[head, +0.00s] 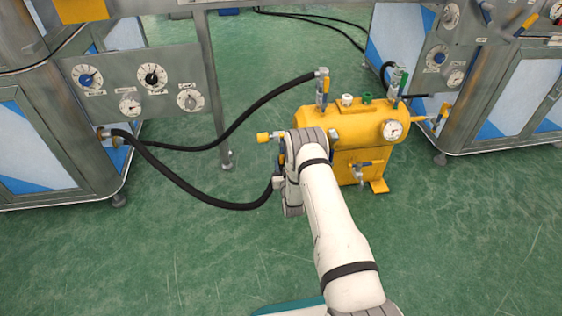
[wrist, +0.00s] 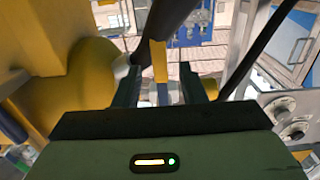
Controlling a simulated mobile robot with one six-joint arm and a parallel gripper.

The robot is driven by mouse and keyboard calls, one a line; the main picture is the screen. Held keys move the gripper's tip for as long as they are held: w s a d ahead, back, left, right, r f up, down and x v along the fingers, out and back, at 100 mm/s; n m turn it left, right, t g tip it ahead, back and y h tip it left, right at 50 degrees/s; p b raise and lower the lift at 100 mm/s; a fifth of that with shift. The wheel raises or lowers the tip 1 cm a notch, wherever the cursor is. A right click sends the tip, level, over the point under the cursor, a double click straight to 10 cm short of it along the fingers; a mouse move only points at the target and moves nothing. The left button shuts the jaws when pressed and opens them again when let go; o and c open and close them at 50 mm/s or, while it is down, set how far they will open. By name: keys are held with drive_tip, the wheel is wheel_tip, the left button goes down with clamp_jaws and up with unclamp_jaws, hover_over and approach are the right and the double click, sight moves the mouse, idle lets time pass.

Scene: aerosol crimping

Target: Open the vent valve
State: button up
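The yellow tank (head: 345,124) stands on the green floor with several valves on it. No readable label tells me which one is the vent valve. A yellow lever handle (head: 263,137) sticks out at the tank's left end, beside my wrist. In the wrist view a yellow lever (wrist: 158,62) appears upright between my gripper's fingers (wrist: 158,88). The fingers are apart, with gaps on both sides of the lever. I cannot tell how deep the lever sits between them. In the head view my wrist hides the fingers and part of the tank's left end.
Black hoses (head: 190,196) run from the left machine (head: 70,130) towards the tank. Other valves stand on top (head: 323,88), at the front (head: 360,166) and at the right (head: 441,112). A gauge (head: 392,130) faces forward. The front left floor is clear.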

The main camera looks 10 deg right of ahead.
sight(282, 159)
drive_tip(key=shift+w+b, duration=0.65)
drive_tip(key=shift+w, duration=1.45)
drive_tip(key=shift+c, duration=0.5)
clamp_jaws()
